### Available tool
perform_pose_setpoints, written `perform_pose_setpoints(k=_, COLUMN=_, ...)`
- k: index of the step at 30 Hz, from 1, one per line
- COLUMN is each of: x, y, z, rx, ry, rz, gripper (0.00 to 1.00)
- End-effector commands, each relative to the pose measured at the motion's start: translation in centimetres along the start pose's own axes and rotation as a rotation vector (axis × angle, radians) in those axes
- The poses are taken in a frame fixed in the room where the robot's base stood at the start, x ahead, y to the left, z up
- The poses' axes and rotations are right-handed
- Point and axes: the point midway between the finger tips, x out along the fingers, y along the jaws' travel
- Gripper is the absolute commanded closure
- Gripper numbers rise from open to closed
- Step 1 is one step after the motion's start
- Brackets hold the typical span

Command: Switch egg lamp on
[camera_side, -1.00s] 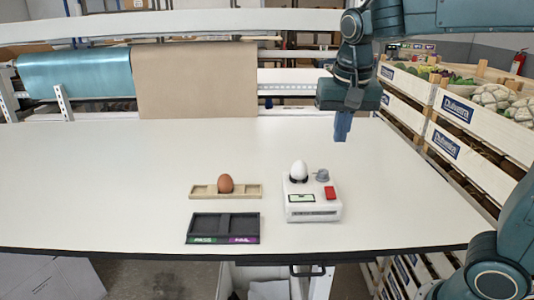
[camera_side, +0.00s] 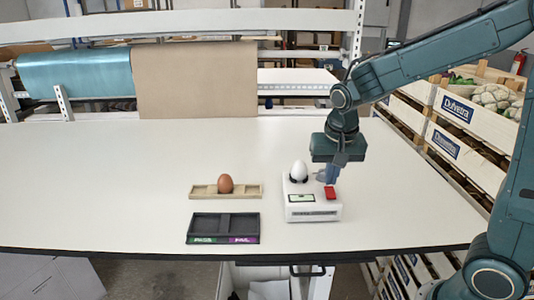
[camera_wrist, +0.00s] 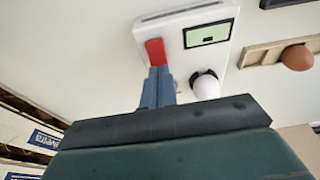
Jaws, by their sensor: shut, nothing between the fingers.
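The egg lamp is a white box (camera_side: 312,211) with a white egg (camera_side: 299,171) in a black holder on top, a red switch (camera_side: 330,192) and a small green-tinted display (camera_side: 301,198). My gripper (camera_side: 328,178) is shut and empty, pointing down just behind the red switch in the side view. In the wrist view its fingertips (camera_wrist: 158,72) are close to the red switch (camera_wrist: 155,51). I cannot tell whether they touch it. The grey knob is hidden behind the fingers. The white egg (camera_wrist: 206,88) stands beside the fingers in the wrist view.
A brown egg (camera_side: 225,184) sits in a wooden tray (camera_side: 250,190) left of the lamp. A dark two-part tray (camera_side: 222,221) marked PASS and FAIL lies in front of it. Vegetable crates (camera_side: 455,115) stand at the right. The left tabletop (camera_side: 95,180) is clear.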

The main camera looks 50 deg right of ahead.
Motion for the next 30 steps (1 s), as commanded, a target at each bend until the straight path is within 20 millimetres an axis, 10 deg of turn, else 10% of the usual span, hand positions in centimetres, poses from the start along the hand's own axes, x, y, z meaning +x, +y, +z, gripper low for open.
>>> perform_pose_setpoints(k=30, x=1.8, y=0.0, z=-0.1, rx=-0.001, ry=-0.068, rz=0.002, gripper=1.00)
